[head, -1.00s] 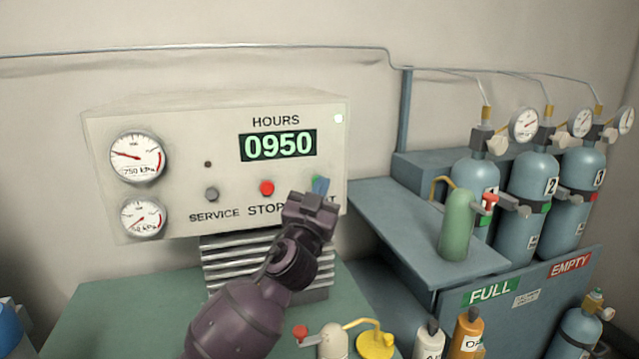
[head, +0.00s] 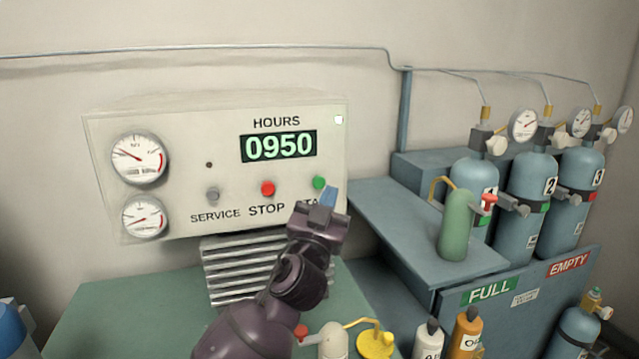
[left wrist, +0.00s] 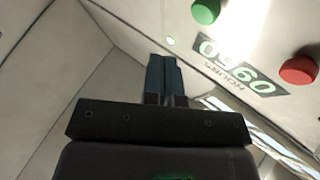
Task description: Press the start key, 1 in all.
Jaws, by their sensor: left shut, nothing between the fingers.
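The green start key (head: 319,183) is on the right of the pale control panel (head: 180,120), above a label partly hidden by my gripper. My left gripper (head: 329,196) is shut and empty, its blue fingertips just below and right of the key in the head view. In the left wrist view, the closed fingers (left wrist: 164,78) appear apart from the green key (left wrist: 205,11). A small white lamp (head: 339,119) at the panel's upper right is lit. My right gripper is not in view.
The red stop key (head: 268,188) and grey service key (head: 212,194) are left of the start key. Two gauges (head: 139,158) are at the panel's left. A green bottle (head: 456,225) stands on a shelf to the right, before several blue cylinders (head: 530,185). Small bottles stand in front.

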